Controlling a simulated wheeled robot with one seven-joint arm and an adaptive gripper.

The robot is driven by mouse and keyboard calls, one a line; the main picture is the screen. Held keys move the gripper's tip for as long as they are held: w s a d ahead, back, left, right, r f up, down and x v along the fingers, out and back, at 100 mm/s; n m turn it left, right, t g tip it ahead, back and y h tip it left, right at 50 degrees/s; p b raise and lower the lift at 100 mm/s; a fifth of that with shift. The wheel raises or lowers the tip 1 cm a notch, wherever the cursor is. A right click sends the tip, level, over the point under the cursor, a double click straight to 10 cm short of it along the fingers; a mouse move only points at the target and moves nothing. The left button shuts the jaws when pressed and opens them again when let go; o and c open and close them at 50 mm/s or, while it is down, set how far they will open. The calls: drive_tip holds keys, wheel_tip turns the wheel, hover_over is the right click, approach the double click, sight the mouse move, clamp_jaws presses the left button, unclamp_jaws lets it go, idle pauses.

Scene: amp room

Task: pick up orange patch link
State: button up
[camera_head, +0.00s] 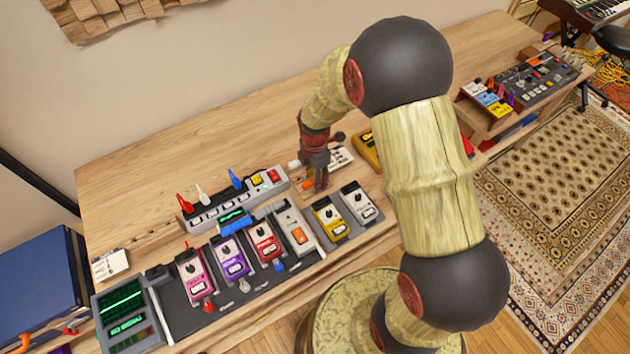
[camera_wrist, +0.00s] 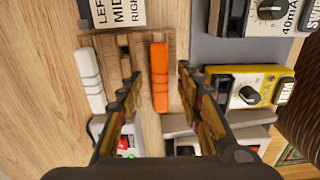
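The orange patch link (camera_wrist: 160,88) is a slim upright-looking bar in the wrist view, on a slotted wooden holder (camera_wrist: 124,42). A small part of it shows beside my gripper in the head view (camera_head: 307,187). My gripper (camera_wrist: 159,72) is open, with one finger on each side of the orange link in the picture. In the head view my gripper (camera_head: 320,182) points down at the holder; whether the fingertips reach down beside the link is unclear.
Several more pedals crowd the desk front. The desk behind is clear.

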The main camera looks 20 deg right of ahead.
drive_tip(key=shift+c, duration=0.4)
drive_tip(key=c, duration=0.8)
clamp_jaws()
